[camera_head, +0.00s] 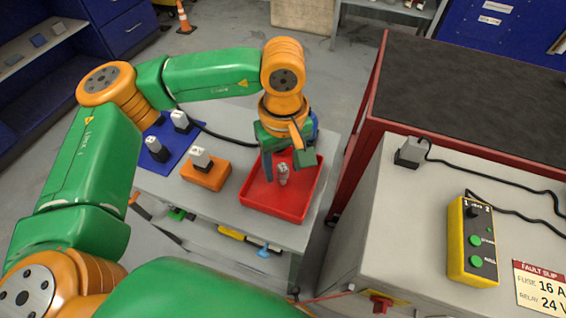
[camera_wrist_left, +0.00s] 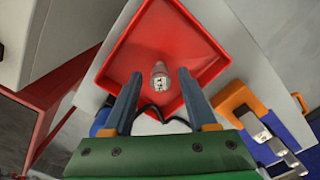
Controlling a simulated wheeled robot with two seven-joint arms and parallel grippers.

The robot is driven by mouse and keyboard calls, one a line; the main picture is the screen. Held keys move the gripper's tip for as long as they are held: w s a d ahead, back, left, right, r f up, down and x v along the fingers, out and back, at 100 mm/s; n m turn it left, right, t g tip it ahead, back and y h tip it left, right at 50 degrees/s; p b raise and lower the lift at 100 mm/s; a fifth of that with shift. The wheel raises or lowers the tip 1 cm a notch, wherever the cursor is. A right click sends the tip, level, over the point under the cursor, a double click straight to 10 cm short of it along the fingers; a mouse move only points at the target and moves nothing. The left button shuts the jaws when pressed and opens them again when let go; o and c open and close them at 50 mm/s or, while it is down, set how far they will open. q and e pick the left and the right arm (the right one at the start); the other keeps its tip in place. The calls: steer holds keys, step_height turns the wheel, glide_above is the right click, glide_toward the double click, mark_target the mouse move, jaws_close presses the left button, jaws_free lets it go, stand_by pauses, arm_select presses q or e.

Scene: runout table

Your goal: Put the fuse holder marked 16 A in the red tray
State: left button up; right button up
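The red tray (camera_head: 262,204) sits at the right end of the grey table. A small pale fuse holder (camera_head: 283,173) is inside the tray's outline; the left wrist view also shows it (camera_wrist_left: 160,80), with a marking too small to read. My left gripper (camera_head: 286,168) is over the tray, pointing down. Its blue-grey fingers (camera_wrist_left: 159,76) are apart, with a gap on each side of the fuse holder. I cannot tell whether the holder touches the tray floor. My right gripper is not in view.
Two holders (camera_head: 180,122) (camera_head: 156,149) stand on a blue mat (camera_head: 178,147). Another sits on an orange block (camera_head: 206,177) left of the tray. To the right are a grey cabinet with a yellow button box (camera_head: 472,240) and a slip (camera_head: 541,290) reading fuse 16 A.

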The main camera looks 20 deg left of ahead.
mark_target(283, 167)
arm_select(q)
step_height(283, 167, up, 12)
steer(key=shift+r, duration=0.2)
stand_by(0.5)
